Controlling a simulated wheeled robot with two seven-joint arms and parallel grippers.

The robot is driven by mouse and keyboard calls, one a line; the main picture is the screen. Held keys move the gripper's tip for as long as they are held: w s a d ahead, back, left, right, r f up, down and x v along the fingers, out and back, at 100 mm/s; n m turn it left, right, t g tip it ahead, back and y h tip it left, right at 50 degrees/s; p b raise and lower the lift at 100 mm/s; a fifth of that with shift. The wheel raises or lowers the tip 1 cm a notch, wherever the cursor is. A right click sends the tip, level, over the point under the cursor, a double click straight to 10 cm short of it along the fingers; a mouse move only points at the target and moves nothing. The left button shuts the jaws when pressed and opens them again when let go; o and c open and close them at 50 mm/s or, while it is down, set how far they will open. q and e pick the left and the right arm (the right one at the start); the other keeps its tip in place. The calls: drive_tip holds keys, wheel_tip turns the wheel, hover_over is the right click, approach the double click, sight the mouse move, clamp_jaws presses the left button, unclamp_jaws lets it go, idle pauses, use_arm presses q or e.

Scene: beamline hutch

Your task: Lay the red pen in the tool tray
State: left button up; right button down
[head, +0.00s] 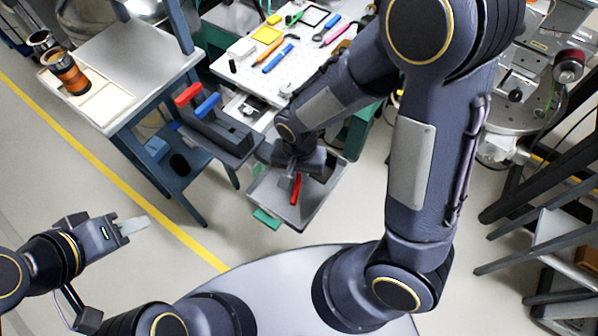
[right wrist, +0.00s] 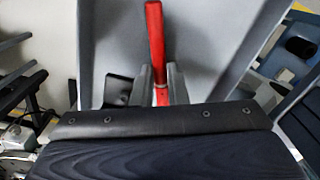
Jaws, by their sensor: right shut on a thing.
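The red pen (head: 296,188) is held between the fingers of my right gripper (head: 289,174), which is shut on it. The pen and gripper are over the grey tool tray (head: 322,208). In the right wrist view the red pen (right wrist: 155,38) points away from the fingers (right wrist: 160,84), with the grey tray floor (right wrist: 205,45) behind it. I cannot tell whether the pen touches the tray. My left gripper (head: 136,226) is out at the left over open floor, far from the tray. Its fingers look pale, and I cannot make out a gap.
A white perforated board (head: 300,75) behind holds several coloured tools. A grey holder with red and blue handles (head: 207,106) stands close to the tray's left. A dark block (right wrist: 118,92) lies beside the fingers. A side table (head: 150,50) stands at the upper left.

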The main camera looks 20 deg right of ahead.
sight(299, 178)
drive_tip(key=shift+f, duration=0.2)
drive_tip(key=c, duration=1.4)
unclamp_jaws()
drive_tip(key=shift+c, duration=0.2)
drive_tip(key=shift+r, duration=0.1)
drive_tip(key=shift+r, duration=0.25)
wheel_tip(299, 178, up, 12)
drive_tip(key=p, duration=0.2)
drive_tip(key=s+d+r+n+t+y, duration=0.3)
drive_tip(key=s+d+r+n+t, duration=0.1)
drive_tip(key=s+d+r, duration=0.3)
drive_tip(key=s+d+t, duration=0.1)
drive_tip(key=s+d, duration=0.1)
drive_tip(key=s, duration=0.1)
drive_tip(key=shift+s+r+t+y, duration=0.25)
drive_tip(key=shift+r+t+y, duration=0.05)
drive_tip(key=shift+y, duration=0.1)
